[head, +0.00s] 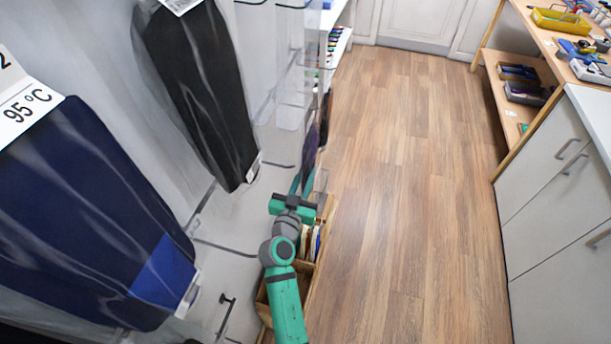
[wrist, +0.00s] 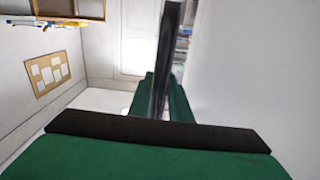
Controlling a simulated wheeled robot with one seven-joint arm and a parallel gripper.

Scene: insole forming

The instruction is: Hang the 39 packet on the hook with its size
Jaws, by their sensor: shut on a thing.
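My gripper (head: 303,184) points away from me beside the light wall units in the head view. In the wrist view its green fingers (wrist: 163,95) are shut on a thin, dark packet (wrist: 167,55), seen nearly edge-on and standing up between them. I cannot read a size on the packet. In the head view a dark, narrow shape (head: 310,150) shows just beyond the fingertips, partly behind clear panels; I cannot tell whether it is the held packet. I cannot make out a size-marked hook in either view.
Large black (head: 200,85) and dark blue (head: 90,215) pieces hang at the left, the blue below a 95 °C label (head: 28,105). A wooden box (head: 312,275) lies under my arm. The wood floor (head: 410,190) is clear; a grey cabinet (head: 555,215) stands right.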

